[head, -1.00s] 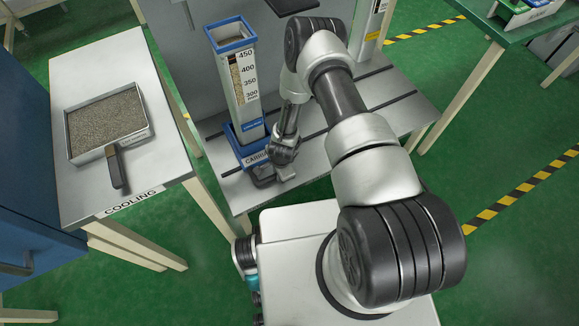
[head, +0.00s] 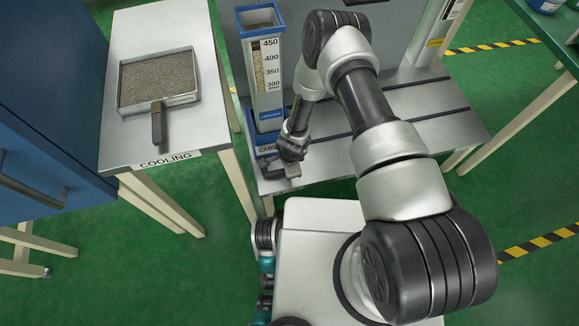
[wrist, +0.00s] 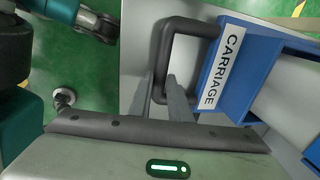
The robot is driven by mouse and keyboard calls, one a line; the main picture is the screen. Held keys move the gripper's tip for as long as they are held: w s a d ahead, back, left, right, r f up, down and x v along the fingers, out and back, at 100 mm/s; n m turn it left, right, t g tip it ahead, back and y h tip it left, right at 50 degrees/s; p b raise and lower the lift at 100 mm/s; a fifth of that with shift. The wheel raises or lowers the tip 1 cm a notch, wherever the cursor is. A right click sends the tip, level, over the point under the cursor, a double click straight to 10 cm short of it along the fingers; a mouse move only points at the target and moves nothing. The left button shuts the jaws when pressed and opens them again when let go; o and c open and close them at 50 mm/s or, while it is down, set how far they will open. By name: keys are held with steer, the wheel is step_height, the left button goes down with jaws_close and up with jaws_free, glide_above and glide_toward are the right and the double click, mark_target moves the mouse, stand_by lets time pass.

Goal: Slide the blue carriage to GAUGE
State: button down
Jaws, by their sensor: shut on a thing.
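The blue carriage (head: 266,141) sits at the left end of the grey bench, with its CARRIAGE label facing front. A tall column with a blue rim and a number scale (head: 268,75) stands upright on it. In the wrist view the carriage (wrist: 247,75) is at the right, with a dark grey U-shaped handle (wrist: 186,26) on its front. My gripper (head: 286,170) is at the front of the carriage. In the wrist view its two fingers (wrist: 163,92) are shut on the handle's bar. No GAUGE label is readable.
The grey bench (head: 400,130) has dark slots running to the right, and its top looks clear there. A post with a yellow label (head: 437,42) stands at the back right. A COOLING table (head: 125,40) at left holds a tray of grains (head: 160,78).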

steer(key=shift+s+a, duration=0.15)
steer(key=shift+a, duration=0.2)
steer(key=c, duration=1.6)
jaws_free()
steer(key=shift+c, duration=0.2)
steer(key=shift+d, duration=0.1)
steer(key=shift+r, duration=0.2)
step_height(320, 180, up, 17)
steer(key=s+d+p, duration=0.1)
steer(key=s+p, duration=0.2)
steer(key=p, duration=0.1)
steer(key=shift+f, duration=0.15)
